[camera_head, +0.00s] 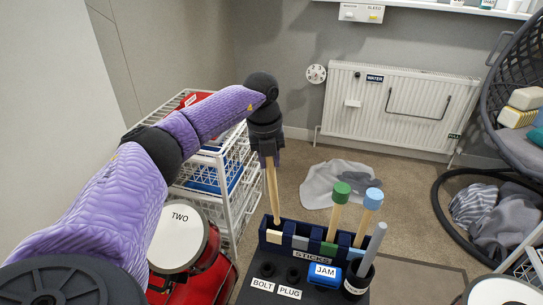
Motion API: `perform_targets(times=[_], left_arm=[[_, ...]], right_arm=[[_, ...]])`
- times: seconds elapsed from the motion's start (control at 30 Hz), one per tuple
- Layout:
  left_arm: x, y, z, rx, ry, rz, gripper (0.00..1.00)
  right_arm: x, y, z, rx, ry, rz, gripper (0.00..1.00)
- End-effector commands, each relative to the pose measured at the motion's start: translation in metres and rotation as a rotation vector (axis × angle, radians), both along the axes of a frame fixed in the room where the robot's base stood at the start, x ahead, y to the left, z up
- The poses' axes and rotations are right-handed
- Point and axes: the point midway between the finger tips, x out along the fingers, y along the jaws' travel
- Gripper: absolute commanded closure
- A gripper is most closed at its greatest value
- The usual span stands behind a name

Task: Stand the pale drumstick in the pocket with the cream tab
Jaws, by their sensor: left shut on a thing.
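My left gripper (268,158) points down and is shut on the upper end of the pale drumstick (272,192). The drumstick hangs nearly upright, leaning slightly. Its lower end meets the left end of the dark blue sticks holder (313,257), at the pocket behind the cream tab (274,237). The tip is hidden there, and I cannot tell how deep it sits. The holder also has grey-blue, green and light blue tabs. A green-headed mallet (341,191) and a blue-headed mallet (373,198) stand in it. My right gripper is not in view.
A grey stick (374,247) stands in a black cup at the holder's right front. A blue JAM block (324,274) lies in front. A white wire rack (235,190) and a drum marked TWO (180,235) are left. A grey cloth (335,184) lies behind.

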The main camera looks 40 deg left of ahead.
Motion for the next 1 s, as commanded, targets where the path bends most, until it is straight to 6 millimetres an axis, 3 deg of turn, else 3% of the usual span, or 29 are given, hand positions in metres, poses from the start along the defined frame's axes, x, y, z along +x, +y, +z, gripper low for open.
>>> perform_targets(times=[0.5, 1.0], left_arm=[[0.000, 0.000, -0.057, 0.000, 0.001, -0.002, 1.00], [0.000, 0.000, -0.068, 0.000, -0.001, -0.002, 1.00]], right_arm=[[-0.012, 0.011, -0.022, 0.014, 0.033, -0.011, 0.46], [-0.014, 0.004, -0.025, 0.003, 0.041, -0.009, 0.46]])
